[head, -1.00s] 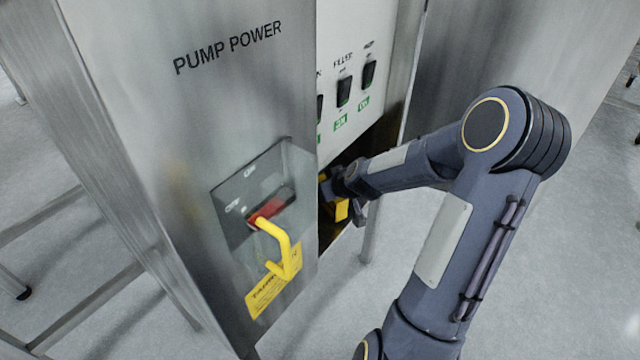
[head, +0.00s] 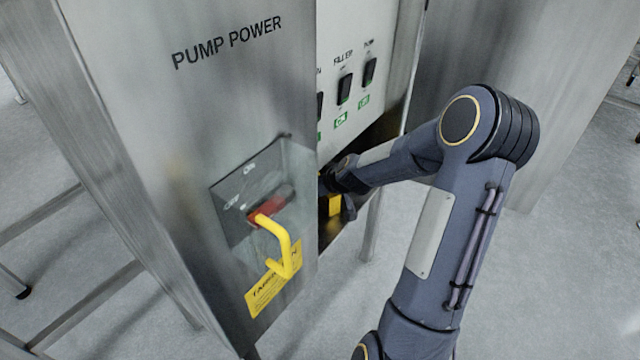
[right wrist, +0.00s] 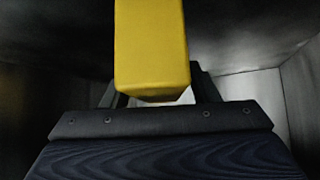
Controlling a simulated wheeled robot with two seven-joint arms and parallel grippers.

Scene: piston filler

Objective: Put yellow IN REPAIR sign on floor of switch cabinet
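The yellow sign (right wrist: 151,50) fills the upper middle of the right wrist view, between the fingers of my right gripper (right wrist: 152,98), which appears shut on it. Its lettering does not show. In the head view my right arm comes in from the right and reaches into the switch cabinet's opening, with the gripper (head: 338,188) partly hidden behind the PUMP POWER panel. A piece of the yellow sign (head: 335,206) shows below the gripper. The cabinet floor is dark and mostly hidden. My left gripper is not in view.
The PUMP POWER panel (head: 190,120) stands left of the opening, with a red switch and yellow handle (head: 285,245) jutting out. Black rocker switches (head: 345,88) sit on a white plate above my right gripper.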

